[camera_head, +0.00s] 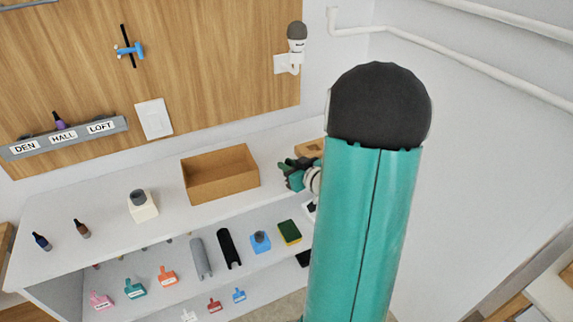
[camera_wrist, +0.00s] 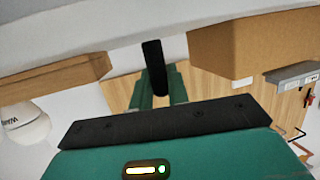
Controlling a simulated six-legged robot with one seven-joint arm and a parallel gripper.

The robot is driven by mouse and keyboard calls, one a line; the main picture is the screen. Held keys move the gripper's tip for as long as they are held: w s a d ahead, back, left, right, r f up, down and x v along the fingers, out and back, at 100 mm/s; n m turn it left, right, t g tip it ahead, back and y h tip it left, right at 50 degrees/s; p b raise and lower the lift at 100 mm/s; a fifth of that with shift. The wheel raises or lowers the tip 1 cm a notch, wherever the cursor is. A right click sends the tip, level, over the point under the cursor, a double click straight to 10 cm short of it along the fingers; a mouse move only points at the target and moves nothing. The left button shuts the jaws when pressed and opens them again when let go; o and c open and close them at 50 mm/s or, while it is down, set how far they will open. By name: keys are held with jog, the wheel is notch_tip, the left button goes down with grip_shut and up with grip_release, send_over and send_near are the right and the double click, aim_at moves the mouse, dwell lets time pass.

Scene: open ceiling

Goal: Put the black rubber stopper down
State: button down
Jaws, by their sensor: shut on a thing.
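The black rubber stopper (camera_wrist: 153,58) shows in the wrist view as a dark upright piece between the two teal fingers of my gripper (camera_wrist: 156,90). My gripper is shut on it. Its end is close to the pale counter surface at the top of that view; I cannot tell if it touches. In the head view my gripper (camera_head: 290,174) is low over the white counter (camera_head: 110,185), just right of the open cardboard box. The stopper cannot be made out there, and my teal arm covers much of the right side.
The cardboard box (camera_head: 220,180) and a tan wooden piece (camera_head: 310,148) flank my gripper. A cream block with a grey top (camera_head: 142,207) and two small dark bottles (camera_head: 82,229) stand farther left on the counter. Shelves below hold several coloured items. Counter left of the cardboard box is partly clear.

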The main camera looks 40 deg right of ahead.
jog(key=c, duration=1.7)
grip_release()
jog(key=shift+w+a+f, duration=0.15)
jog(key=shift+w+f, duration=0.15)
jog(key=shift+w, duration=0.1)
jog(key=o, duration=0.3)
jog(key=shift+s+r, duration=0.1)
jog(key=shift+s, duration=0.1)
jog(key=shift+o, duration=0.2)
jog(key=shift+s+r, duration=0.1)
jog(key=shift+s, duration=0.1)
jog(key=shift+w, duration=0.25)
jog(key=shift+s+r, duration=0.1)
jog(key=shift+s, duration=0.05)
jog(key=d+v, duration=0.1)
jog(key=v, duration=1.1)
jog(key=w+a+r+m+g+h, duration=0.1)
jog(key=w+a+r+g+h, duration=0.4)
jog(key=a+r, duration=0.45)
jog(key=s+a+n+g+y, duration=0.1)
jog(key=s+a, duration=0.4)
jog(key=a, duration=0.6)
jog(key=s+a+r+g+y, duration=0.1)
jog(key=s+a+g+y, duration=0.2)
jog(key=a, duration=0.7)
jog(key=shift+s+a+r+n+y, duration=0.2)
jog(key=shift+s+a+n+y, duration=0.2)
jog(key=shift+s+y, duration=0.6)
